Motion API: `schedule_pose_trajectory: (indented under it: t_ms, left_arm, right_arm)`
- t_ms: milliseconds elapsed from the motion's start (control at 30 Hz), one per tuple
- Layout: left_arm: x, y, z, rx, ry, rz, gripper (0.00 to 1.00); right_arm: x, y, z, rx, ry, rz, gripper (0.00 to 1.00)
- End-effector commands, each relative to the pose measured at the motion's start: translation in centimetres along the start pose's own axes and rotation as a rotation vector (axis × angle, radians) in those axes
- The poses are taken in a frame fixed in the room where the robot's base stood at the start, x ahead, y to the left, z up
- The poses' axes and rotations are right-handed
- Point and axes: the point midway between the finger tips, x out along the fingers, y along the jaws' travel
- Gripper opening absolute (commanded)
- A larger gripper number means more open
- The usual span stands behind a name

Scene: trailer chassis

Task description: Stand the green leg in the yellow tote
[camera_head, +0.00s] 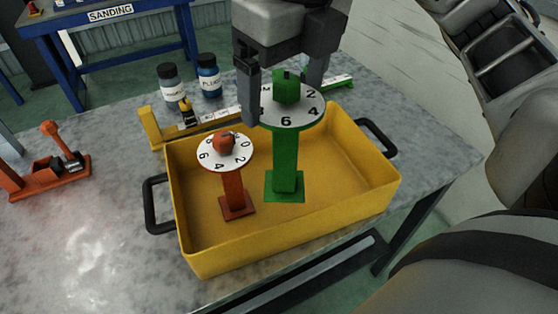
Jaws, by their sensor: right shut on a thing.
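The green leg (286,155) is upright inside the yellow tote (345,200). It has a square foot, a white numbered dial and a green knob at its top. Its foot appears at or just above the tote floor; I cannot tell whether it touches. My right gripper (283,92) comes down from above, its grey fingers either side of the leg's top, and is shut on it. An orange leg (233,190) with a smaller white dial stands in the tote to the left of the green one. My left gripper is not in view.
The tote has black handles (157,203) at both ends and sits on a grey table (80,240). Behind it are two bottles (209,77), a yellow-ended scale and a green part. An orange device (55,165) lies at left. A blue sanding bench stands beyond.

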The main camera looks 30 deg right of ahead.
Motion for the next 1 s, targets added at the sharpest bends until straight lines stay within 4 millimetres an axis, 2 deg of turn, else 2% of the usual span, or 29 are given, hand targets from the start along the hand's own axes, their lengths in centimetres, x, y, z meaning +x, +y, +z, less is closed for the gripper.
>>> schedule_pose_trajectory:
  t_ms: [267,500,700,1000]
  left_arm:
    - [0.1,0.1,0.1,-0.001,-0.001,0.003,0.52]
    - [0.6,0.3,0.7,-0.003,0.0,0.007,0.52]
    - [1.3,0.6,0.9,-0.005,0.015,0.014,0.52]
    - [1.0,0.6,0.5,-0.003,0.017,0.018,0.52]
  right_arm:
    - [2.1,-4.0,0.8,0.009,0.005,0.001,0.32]
    - [4.5,-8.6,1.8,0.008,0.004,0.0,0.32]
    - [7.9,-11.0,2.1,0.004,0.004,0.002,0.32]
    - [9.6,-12.8,2.4,0.003,0.002,0.0,0.32]
